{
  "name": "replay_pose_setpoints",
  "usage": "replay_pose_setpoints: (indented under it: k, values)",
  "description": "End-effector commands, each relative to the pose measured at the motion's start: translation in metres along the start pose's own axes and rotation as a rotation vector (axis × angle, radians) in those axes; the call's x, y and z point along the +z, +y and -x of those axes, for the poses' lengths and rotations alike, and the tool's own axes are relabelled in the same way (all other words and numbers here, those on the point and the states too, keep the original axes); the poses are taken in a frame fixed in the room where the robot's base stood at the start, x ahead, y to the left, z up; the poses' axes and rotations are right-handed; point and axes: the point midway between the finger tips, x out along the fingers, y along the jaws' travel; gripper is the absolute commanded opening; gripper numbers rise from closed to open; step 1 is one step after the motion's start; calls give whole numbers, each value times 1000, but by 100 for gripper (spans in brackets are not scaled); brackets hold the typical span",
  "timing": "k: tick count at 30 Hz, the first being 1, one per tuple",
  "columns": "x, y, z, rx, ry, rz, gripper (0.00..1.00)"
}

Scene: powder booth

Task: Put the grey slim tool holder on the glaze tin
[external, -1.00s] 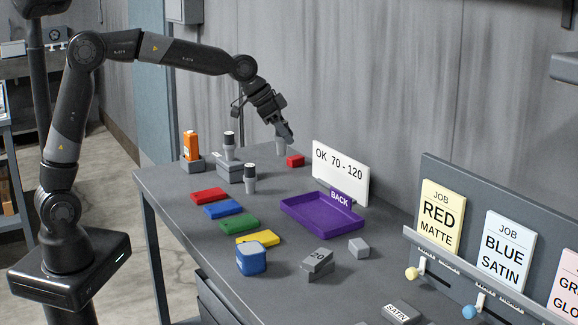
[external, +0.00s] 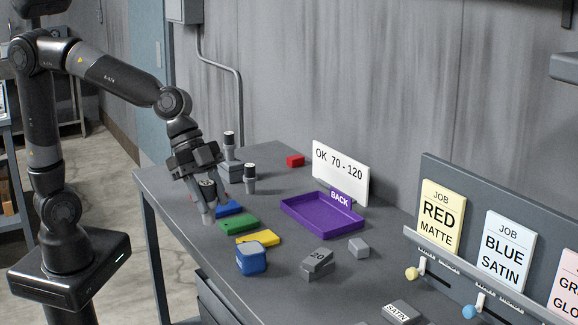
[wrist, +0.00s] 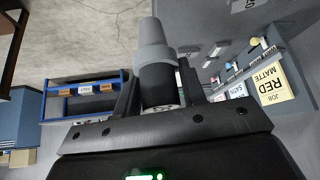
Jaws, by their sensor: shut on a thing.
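My gripper (external: 207,194) is shut on the grey slim tool holder (external: 208,214), which hangs point down over the near left edge area of the bench. In the wrist view, my gripper (wrist: 158,86) has a finger on each side of the holder (wrist: 152,50), which shows a grey tapered end, a wider grey collar and a black body. A blue rounded tin (external: 251,259) with a pale label stands at the front of the bench, right of the gripper; it may be the glaze tin, but its label is unreadable. The holder is apart from it.
A grey block marked 20 (external: 317,262) is right of the blue tin.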

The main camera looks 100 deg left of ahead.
Motion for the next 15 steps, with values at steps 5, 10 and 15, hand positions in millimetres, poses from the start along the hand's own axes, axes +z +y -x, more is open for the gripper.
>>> replay_pose_setpoints:
  k: [5,10,15]
  values:
    - [9,-27,-14,4,1,6,3]
    - [17,-54,-28,5,1,3,3]
    - [25,-82,-42,5,3,4,3]
